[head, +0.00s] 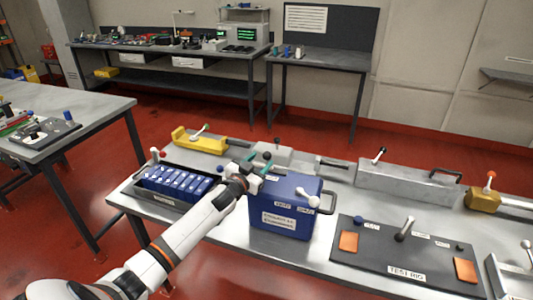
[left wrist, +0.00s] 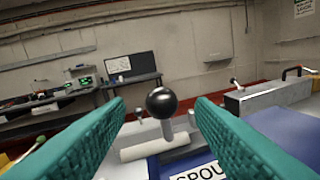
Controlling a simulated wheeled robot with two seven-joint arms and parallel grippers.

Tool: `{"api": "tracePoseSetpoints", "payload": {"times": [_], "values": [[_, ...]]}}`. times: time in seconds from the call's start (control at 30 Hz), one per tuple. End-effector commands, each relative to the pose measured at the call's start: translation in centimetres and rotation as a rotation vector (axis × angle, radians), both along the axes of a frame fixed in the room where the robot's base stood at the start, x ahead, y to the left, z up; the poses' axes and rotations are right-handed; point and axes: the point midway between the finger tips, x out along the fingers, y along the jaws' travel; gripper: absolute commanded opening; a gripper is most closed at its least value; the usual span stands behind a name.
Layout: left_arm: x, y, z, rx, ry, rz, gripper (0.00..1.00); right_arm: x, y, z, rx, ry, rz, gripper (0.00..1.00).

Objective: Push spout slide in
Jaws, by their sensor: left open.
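The blue box (head: 312,190) stands on the near bench with white labels on its front and top. In the left wrist view a label reading "SPOU…" (left wrist: 201,172) is partly cut off by my finger. A black ball knob (left wrist: 162,101) on a short grey stem stands upright in front of a pale horizontal cylinder (left wrist: 155,147). My left gripper (head: 262,167) is above the box's back left part. Its green fingers are open, one on each side of the knob in the left wrist view; I cannot tell how far beyond the fingertips the knob is. My right gripper is not in view.
A tray of blue battery cells (head: 175,184) sits left of the box. A dark test rig board (head: 380,263) with a lever and orange pads lies to the right. A grey block with a handle (head: 405,182) and a yellow tool (head: 198,141) stand behind.

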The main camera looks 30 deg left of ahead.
Motion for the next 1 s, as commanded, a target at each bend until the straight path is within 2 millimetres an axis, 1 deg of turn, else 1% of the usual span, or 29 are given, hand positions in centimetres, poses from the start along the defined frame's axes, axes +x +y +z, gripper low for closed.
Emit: {"api": "tracePoseSetpoints", "payload": {"times": [0.03, 0.1, 0.2, 0.3, 0.5, 0.7, 0.87, 1.0], "values": [[1.0, 0.1, 0.2, -0.003, -0.001, 0.002, 0.49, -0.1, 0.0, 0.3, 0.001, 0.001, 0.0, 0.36], [2.1, 0.1, 0.2, -0.004, -0.001, 0.001, 0.49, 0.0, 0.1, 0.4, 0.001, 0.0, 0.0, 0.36], [3.2, 0.2, 0.1, -0.002, -0.001, 0.002, 0.49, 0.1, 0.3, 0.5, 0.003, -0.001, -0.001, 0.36], [4.0, 0.2, 0.0, -0.003, 0.0, 0.001, 0.49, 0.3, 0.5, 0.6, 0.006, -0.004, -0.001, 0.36], [4.5, 0.2, 0.0, -0.002, 0.0, 0.0, 0.49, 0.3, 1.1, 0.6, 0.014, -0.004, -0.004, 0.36], [4.5, 0.2, -0.1, -0.001, 0.001, 0.0, 0.49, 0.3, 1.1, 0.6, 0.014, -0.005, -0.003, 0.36], [4.5, 0.2, -0.1, -0.001, 0.001, 0.0, 0.23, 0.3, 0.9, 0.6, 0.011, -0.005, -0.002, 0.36], [4.5, 0.2, -0.1, -0.001, 0.001, 0.0, 0.0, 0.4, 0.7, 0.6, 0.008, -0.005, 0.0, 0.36]]}}
